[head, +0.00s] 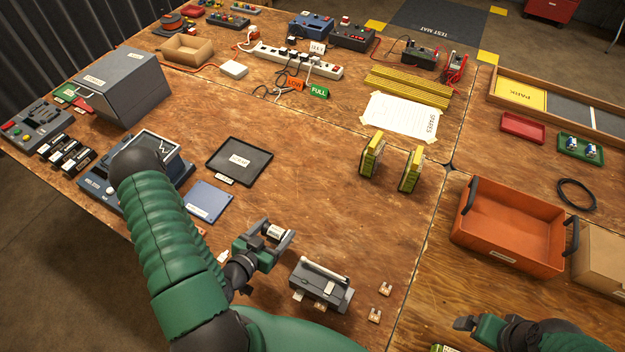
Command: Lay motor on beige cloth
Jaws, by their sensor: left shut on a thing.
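My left gripper (277,238) is shut on a small silver cylinder with a white band, which looks like the motor (272,233). It holds the motor over the bare wood in the front middle, beside a grey clamp-like device. An off-white sheet marked SPARES (398,124), which looks like the beige cloth, lies flat farther back and to the right, with tape at its corners. No object lies on its visible surface. My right gripper (466,324) is at the bottom right edge, partly seen, and its jaws are not clear.
Two yellow-green blocks (371,157) stand upright just in front of the sheet. Yellow strips (408,88) lie behind it. The grey device (321,284) is right of my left gripper. An orange bin (507,226) stands at right. The middle wood is clear.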

